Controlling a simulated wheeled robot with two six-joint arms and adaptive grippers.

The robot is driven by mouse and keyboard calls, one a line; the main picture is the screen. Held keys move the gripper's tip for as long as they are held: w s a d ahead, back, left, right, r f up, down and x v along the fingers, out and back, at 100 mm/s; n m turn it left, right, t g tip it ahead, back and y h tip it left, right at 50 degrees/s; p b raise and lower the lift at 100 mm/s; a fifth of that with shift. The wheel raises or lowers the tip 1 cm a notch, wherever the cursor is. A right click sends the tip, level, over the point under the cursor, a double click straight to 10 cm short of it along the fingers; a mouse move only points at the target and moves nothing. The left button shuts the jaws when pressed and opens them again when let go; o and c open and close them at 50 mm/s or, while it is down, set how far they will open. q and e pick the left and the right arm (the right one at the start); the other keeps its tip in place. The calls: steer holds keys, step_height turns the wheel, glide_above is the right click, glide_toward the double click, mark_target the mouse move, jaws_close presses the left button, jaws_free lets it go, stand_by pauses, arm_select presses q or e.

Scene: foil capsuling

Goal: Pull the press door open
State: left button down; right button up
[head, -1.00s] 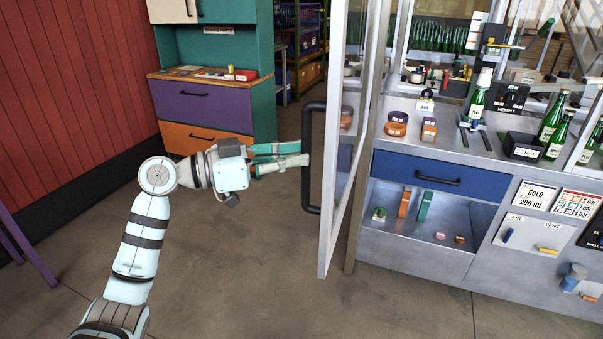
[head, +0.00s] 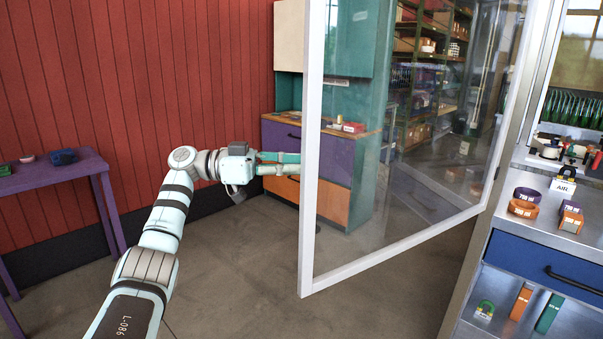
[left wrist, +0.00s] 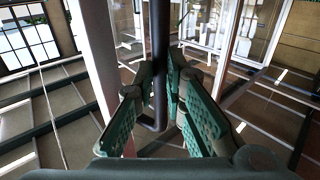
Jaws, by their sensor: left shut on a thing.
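The press door (head: 311,150) is a clear panel in a pale frame. It stands swung well out from the press, angled across the middle of the head view. My left gripper (head: 296,163) reaches from the left to the door's outer edge. In the left wrist view, the green fingers (left wrist: 170,95) are closed around the dark vertical bar of the door handle (left wrist: 160,45). In the head view the handle is hidden behind the door frame. My right gripper is in neither view.
The press bench with a blue drawer (head: 540,268) is at the right. A cabinet with purple and orange drawers (head: 340,205) shows partly through the door. A purple table (head: 60,178) stands at the left by the red wall. The floor between is clear.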

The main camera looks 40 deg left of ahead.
mark_target(317, 168)
arm_select(q)
steer(key=shift+w+d, duration=0.1)
steer(key=shift+d, duration=0.1)
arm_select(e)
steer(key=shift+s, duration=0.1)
arm_select(q)
steer(key=c, duration=2)
jaws_free()
steer(key=shift+d, duration=0.1)
steer(key=shift+o, duration=0.8)
steer(key=shift+w+d, duration=0.2)
steer(key=shift+w, duration=0.05)
steer(key=v, duration=0.6)
steer(key=shift+a+f, duration=0.25)
steer(key=shift+a, duration=0.1)
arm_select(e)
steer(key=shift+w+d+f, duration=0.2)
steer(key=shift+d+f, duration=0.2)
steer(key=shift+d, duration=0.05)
arm_select(q)
steer(key=shift+a, duration=0.15)
